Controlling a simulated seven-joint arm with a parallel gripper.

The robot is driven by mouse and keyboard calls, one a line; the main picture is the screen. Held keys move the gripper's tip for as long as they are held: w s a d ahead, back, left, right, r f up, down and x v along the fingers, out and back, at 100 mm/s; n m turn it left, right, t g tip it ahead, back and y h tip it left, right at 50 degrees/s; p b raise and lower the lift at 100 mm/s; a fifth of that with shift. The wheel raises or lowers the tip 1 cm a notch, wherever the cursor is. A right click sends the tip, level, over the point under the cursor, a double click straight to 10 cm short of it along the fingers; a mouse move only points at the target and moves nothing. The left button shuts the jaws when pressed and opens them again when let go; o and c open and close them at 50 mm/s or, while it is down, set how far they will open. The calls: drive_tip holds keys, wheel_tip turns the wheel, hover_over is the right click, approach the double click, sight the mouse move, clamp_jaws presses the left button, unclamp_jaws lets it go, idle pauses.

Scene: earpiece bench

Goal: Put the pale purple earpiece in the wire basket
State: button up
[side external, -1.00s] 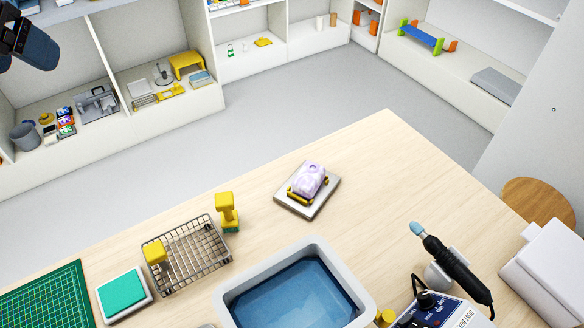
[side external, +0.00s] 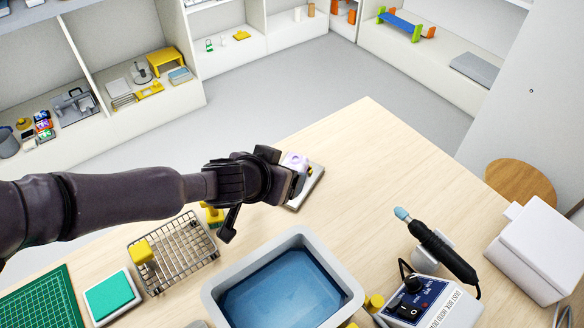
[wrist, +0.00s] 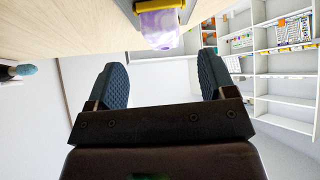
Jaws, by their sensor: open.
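The pale purple earpiece (side external: 293,161) sits on a grey plate (side external: 309,187) on the wooden table, partly hidden behind my gripper in the side external view. In the wrist view the earpiece (wrist: 159,28) shows at the top, beside a yellow holder piece (wrist: 160,5), beyond my fingertips. My gripper (wrist: 161,80) is open, with nothing between its two fingers. In the side external view my gripper (side external: 298,183) is close to the earpiece; whether they touch cannot be told. The wire basket (side external: 176,252) stands on the table at left, with a yellow block (side external: 141,251) at its left end.
A grey tub with a blue inside (side external: 225,292) stands at the front centre. A teal pad (side external: 108,297) and green mat (side external: 42,300) lie left. A rotary tool (side external: 437,250) and its control box (side external: 420,300) are at right. A yellow piece (side external: 213,215) stands behind the basket.

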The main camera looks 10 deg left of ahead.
drive_tip(key=shift+x, duration=3.2)
drive_tip(key=shift+a, duration=0.15)
drive_tip(key=shift+c, duration=0.2)
drive_tip(key=c, duration=1.1)
drive_tip(key=shift+o, duration=0.2)
drive_tip(key=shift+r, duration=0.15)
